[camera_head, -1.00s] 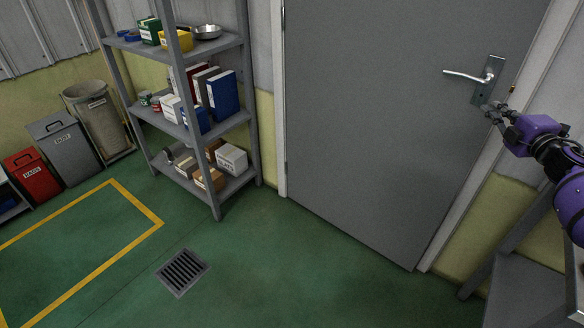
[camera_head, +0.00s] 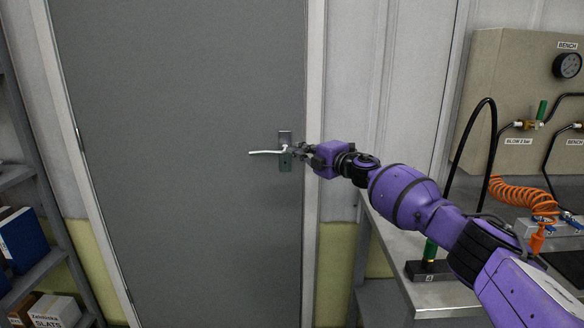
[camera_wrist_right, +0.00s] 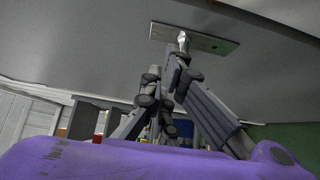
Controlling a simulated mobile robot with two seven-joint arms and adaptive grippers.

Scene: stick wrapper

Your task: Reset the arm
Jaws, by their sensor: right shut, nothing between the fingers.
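My right arm reaches in from the lower right in the head view. My right gripper (camera_head: 298,153) is shut and empty. In the head view it overlaps the plate of the door handle (camera_head: 266,152); whether it touches cannot be told. In the right wrist view the closed fingers (camera_wrist_right: 170,80) point toward the handle plate (camera_wrist_right: 212,42) on the grey door (camera_head: 180,220). The door looks shut. My left gripper is in neither view.
A metal bench (camera_head: 440,294) with a black stand, an orange coiled hose (camera_head: 520,195) and a gauge panel (camera_head: 500,90) stands right, under my right arm. A shelf with binders and boxes (camera_head: 55,310) is at the left edge.

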